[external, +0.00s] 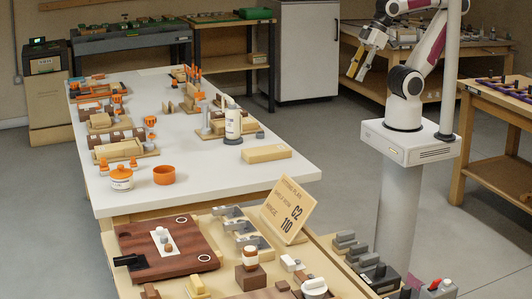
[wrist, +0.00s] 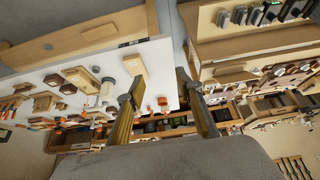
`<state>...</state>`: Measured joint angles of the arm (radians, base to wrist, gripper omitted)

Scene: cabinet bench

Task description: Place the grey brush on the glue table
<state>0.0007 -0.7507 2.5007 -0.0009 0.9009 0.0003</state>
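My gripper (external: 360,66) is raised at the upper right of the external view, beside the white table and well above the floor. In the wrist view its two fingers (wrist: 160,110) are spread apart with nothing between them. A long white table (external: 215,172), which looks like the glue table, holds a white bottle (external: 233,124) with a dark base. The bottle also shows in the wrist view (wrist: 107,91). I cannot pick out the grey brush with certainty. Several small grey and dark pieces (external: 372,270) sit at the front right, too small to tell apart.
A pale wooden block (external: 266,153) and an orange ring-shaped cup (external: 164,175) stand on the white table. A wooden bench in front carries a brown board (external: 140,244) and a sign (external: 288,208). The white table's near right corner is clear. Another bench (external: 490,100) stands at right.

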